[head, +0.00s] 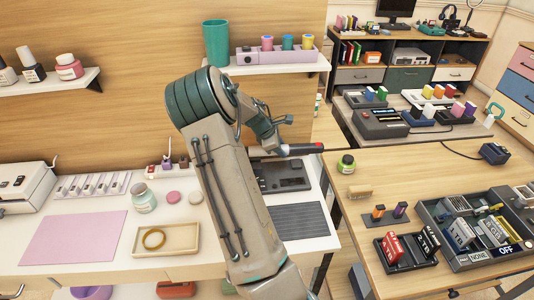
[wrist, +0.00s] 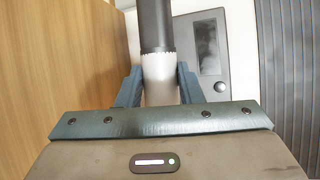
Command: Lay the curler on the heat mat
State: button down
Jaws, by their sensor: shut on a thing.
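In the wrist view, the curler (wrist: 157,30) shows as a dark barrel with a pale section between the jaws (wrist: 160,88). A dark grey ribbed mat (head: 303,220), which looks like the heat mat, lies flat at the desk's right end, below the curler. It also shows at the right of the wrist view (wrist: 286,70). My arm hides part of the desk.
A black device (head: 283,175) lies just behind the ribbed mat. A tray with a ring (head: 165,239), a jar (head: 143,198) and a pink mat (head: 73,238) are left of my arm. A shelf (head: 268,67) hangs above. A cluttered wooden table (head: 395,177) stands at right.

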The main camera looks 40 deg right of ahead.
aim_at(302, 152)
jog(key=shift+s+d+r+b, duration=0.1)
jog(key=shift+s+d+r, duration=0.3)
jog(key=shift+s+r, duration=0.25)
jog(key=shift+s+d+r+b, duration=0.1)
jog(key=shift+s+d+r, duration=0.35)
jog(key=shift+s, duration=0.45)
jog(key=shift+s+d+r+b, duration=0.1)
jog(key=shift+s+d+r, duration=0.35)
jog(key=shift+s, duration=0.3)
